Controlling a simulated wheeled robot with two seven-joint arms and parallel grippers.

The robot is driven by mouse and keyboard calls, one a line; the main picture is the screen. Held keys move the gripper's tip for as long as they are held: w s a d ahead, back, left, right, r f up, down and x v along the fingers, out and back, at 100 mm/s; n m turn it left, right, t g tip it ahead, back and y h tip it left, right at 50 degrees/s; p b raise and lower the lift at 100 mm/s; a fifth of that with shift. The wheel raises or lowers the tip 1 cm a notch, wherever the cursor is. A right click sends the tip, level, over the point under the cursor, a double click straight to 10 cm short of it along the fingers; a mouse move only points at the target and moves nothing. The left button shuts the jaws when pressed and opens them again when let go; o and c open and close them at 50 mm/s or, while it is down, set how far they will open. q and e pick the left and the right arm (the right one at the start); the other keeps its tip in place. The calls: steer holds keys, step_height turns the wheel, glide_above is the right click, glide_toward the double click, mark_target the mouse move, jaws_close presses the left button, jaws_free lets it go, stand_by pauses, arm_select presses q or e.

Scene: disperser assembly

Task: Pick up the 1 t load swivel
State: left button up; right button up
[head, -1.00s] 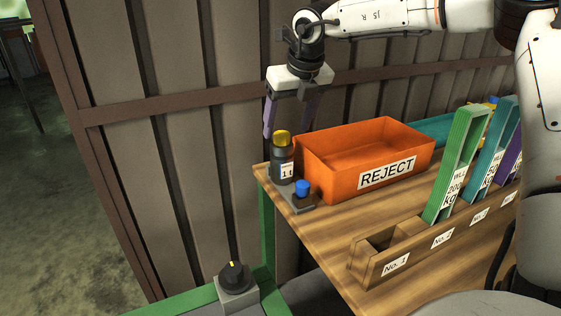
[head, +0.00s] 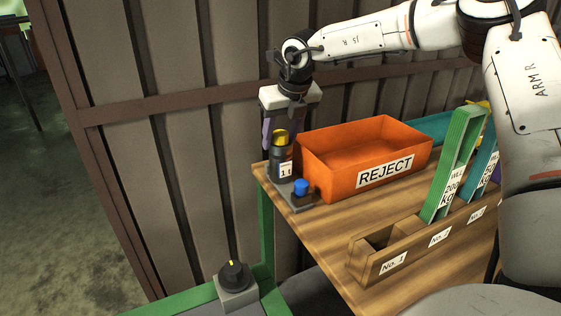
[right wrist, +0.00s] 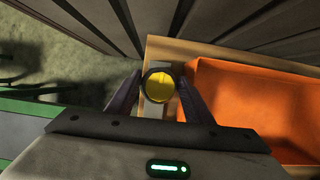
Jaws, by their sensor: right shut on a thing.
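The 1 t load swivel (head: 281,160) is a dark cylinder with a yellow top and a white "1 t" label. It stands upright on a small grey base plate at the left corner of the wooden table, and its yellow top shows in the right wrist view (right wrist: 159,87). My right gripper (head: 281,137) points down from above with its purple fingers around the upper part of the swivel. In the right wrist view the two fingers (right wrist: 159,94) press on either side of it. My left gripper is not in view.
An orange REJECT bin (head: 366,157) stands close to the right of the swivel. A blue knob (head: 301,187) sits on the same plate in front. A wooden rack (head: 410,246) with a green frame (head: 453,165) stands further right. A ribbed wall (head: 190,150) is close behind.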

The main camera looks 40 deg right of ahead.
jaws_close()
steer(key=shift+w+r, duration=0.1)
